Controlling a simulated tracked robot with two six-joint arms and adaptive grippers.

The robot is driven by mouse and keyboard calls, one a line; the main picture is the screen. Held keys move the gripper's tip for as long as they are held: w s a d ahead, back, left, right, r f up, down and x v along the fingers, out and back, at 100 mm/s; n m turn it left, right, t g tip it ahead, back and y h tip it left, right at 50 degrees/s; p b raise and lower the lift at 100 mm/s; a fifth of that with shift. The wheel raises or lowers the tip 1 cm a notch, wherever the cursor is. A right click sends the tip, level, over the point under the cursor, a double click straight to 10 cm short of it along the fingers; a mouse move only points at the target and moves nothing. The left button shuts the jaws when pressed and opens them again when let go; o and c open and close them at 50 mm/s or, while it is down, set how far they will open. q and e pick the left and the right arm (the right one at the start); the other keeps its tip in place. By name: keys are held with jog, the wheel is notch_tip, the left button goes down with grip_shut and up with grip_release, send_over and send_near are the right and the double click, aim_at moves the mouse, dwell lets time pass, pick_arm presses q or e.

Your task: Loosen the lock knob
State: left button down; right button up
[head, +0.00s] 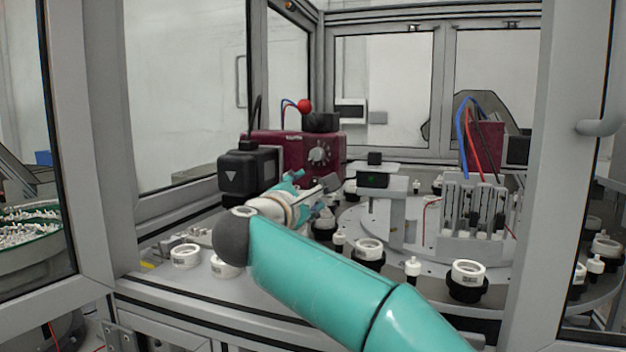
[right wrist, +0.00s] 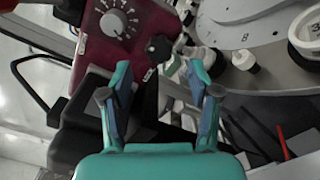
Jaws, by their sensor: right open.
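The maroon box (head: 270,146) stands at the back of the cell with a round grey dial (head: 319,153) on its front. In the right wrist view the dial (right wrist: 113,23) has a printed scale, and a small black knob (right wrist: 158,47) sits beside it, likely the lock knob. My right gripper (head: 312,190) is in front of and below the box. In the right wrist view its fingers (right wrist: 160,84) are spread, with nothing held between them, and the black knob lies beyond their tips, apart from them. The black knob cannot be made out in the head view. My left gripper is not seen.
A black block (head: 248,170) stands left of the gripper. A red ball-ended lever (head: 305,106) rises above the box. The round turntable (head: 352,222) with white-ringed parts is to the right. Loose white rings (head: 186,256) lie at the front left. Frame posts flank the opening.

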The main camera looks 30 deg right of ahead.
aim_at(314, 187)
jog(key=shift+p+x, duration=0.65)
jog(key=shift+x, duration=1.65)
jog(key=c, duration=1.2)
jog(key=shift+o, duration=0.2)
jog(key=shift+f+n, duration=0.1)
jog(key=shift+n, duration=0.2)
jog(key=shift+a+n, duration=0.1)
jog(key=shift+n, duration=3)
